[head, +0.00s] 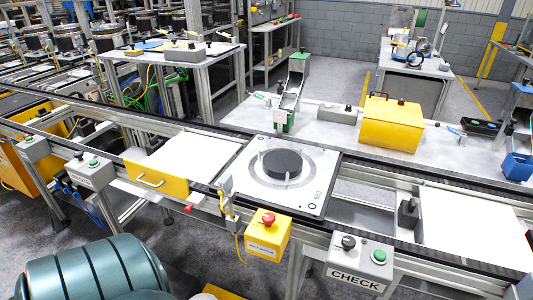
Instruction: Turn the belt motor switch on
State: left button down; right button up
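Several control boxes sit along the near side of the conveyor. A grey box labelled CHECK (359,263) at the lower right has a black knob (348,242) and a green button (379,256). A second grey box (90,172) on the left has a black knob and a green button; its label is too small to read. A third grey box (33,148) stands farther left with a green button. A yellow box (267,236) with a red mushroom button hangs at the front centre. I cannot tell which one is the belt motor switch. Neither of my grippers shows.
A pallet (311,196) with a dark round disc (283,164) sits on the conveyor. A ribbed teal cylinder (100,272) fills the lower left. A yellow case (391,124) stands on the table behind.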

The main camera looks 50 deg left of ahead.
aim_at(268, 218)
jog(key=u, duration=1.3)
